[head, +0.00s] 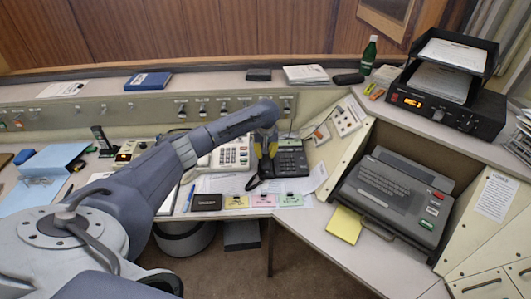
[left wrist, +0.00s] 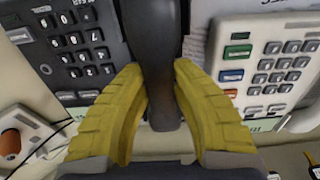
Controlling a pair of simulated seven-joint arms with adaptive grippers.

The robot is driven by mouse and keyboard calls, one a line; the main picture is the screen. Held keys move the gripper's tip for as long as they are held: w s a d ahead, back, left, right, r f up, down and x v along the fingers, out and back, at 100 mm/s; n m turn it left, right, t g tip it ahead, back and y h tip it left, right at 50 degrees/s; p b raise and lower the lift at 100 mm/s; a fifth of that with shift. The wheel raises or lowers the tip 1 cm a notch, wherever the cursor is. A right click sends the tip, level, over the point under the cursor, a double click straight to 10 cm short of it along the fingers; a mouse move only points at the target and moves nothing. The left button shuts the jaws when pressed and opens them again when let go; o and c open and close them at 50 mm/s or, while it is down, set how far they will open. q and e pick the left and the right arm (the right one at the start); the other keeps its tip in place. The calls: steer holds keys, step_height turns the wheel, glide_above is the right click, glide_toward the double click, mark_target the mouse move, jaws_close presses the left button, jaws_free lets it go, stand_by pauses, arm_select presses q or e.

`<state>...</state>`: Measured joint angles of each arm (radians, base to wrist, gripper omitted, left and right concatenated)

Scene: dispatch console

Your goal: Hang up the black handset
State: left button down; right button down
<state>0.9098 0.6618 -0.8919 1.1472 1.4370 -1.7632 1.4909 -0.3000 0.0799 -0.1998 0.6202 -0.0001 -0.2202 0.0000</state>
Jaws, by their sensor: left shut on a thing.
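The black handset (left wrist: 154,65) is between the yellow fingers of my left gripper (left wrist: 155,125) in the left wrist view. My left gripper (head: 265,149) is shut on it. In the head view the fingers hide most of the handset, and its dark lower end (head: 265,170) shows below them. The black desk phone (head: 291,158) with its keypad (left wrist: 75,45) is right beside it. The handset lies along the keypad's side, over the phone's cradle side. I cannot tell whether it touches the cradle. My right gripper is not in view.
A white phone (head: 231,153) with coloured keys stands close on the other side of the handset. Coloured note cards (head: 263,200) and a black notebook (head: 206,202) lie in front. A grey typewriter-like machine (head: 393,196) stands at the right.

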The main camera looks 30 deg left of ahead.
arm_select(q)
steer(key=shift+w+f, duration=0.1)
steer(key=shift+f, duration=0.6)
stand_by(1.8)
steer(key=c, duration=0.6)
jaws_free()
steer(key=shift+r, duration=0.1)
steer(key=shift+s+d+r, duration=0.1)
steer(key=shift+s+r, duration=0.05)
steer(key=shift+r, duration=0.95)
steer(key=shift+s+d+r, duration=0.1)
steer(key=shift+s+r, duration=0.05)
steer(key=shift+r, duration=1)
steer(key=shift+s+d+r, duration=0.1)
steer(key=shift+s+r, duration=0.05)
steer(key=shift+r, duration=0.95)
steer(key=shift+a, duration=0.1)
